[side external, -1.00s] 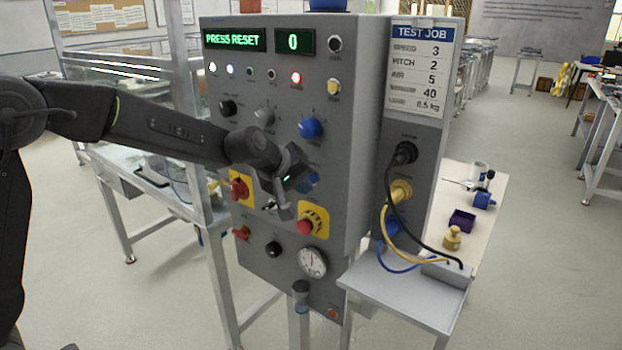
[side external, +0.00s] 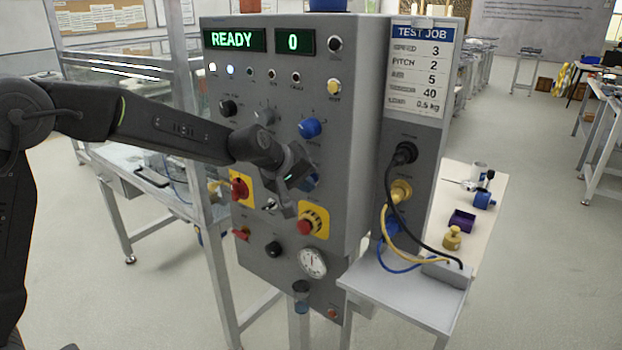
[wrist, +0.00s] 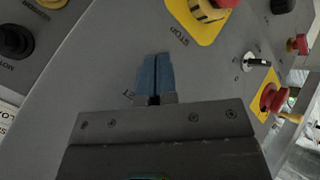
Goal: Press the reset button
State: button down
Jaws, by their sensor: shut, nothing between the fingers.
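The grey control panel (side external: 349,190) stands upright, and its green display (side external: 235,40) reads READY. The counter display (side external: 294,42) beside it reads 0. My gripper (side external: 311,183) is in front of the middle of the panel. In the wrist view its two blue fingers (wrist: 155,77) are together with nothing held, pointing at the panel face. Whether the fingertips touch the panel cannot be told.
A red stop button (side external: 305,227) on a yellow plate is close below my gripper, and a red switch (side external: 239,189) is to its left. A blue knob (side external: 310,128) is just above. Cables (side external: 388,220) hang at the panel's right side.

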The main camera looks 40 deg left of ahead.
jog(key=shift+s, duration=0.8)
jog(key=shift+s, duration=0.1)
jog(key=s, duration=0.5)
jog(key=shift+r, duration=0.1)
dwell(0.7)
jog(key=s+r+m+g, duration=0.1)
jog(key=s+r+m, duration=0.2)
jog(key=s, duration=0.4)
jog(key=s+r+m, duration=0.2)
jog(key=s+m, duration=0.1)
jog(key=s, duration=0.4)
jog(key=s+a+f+m+g+y, duration=0.1)
jog(key=s+a+m, duration=0.1)
jog(key=s, duration=0.5)
jog(key=s+a+f+m+g, duration=0.1)
jog(key=s+m, duration=0.1)
jog(key=s, duration=0.6)
jog(key=shift+a+f+y, duration=0.15)
jog(key=shift+a+y, duration=0.2)
jog(key=shift+y, duration=0.05)
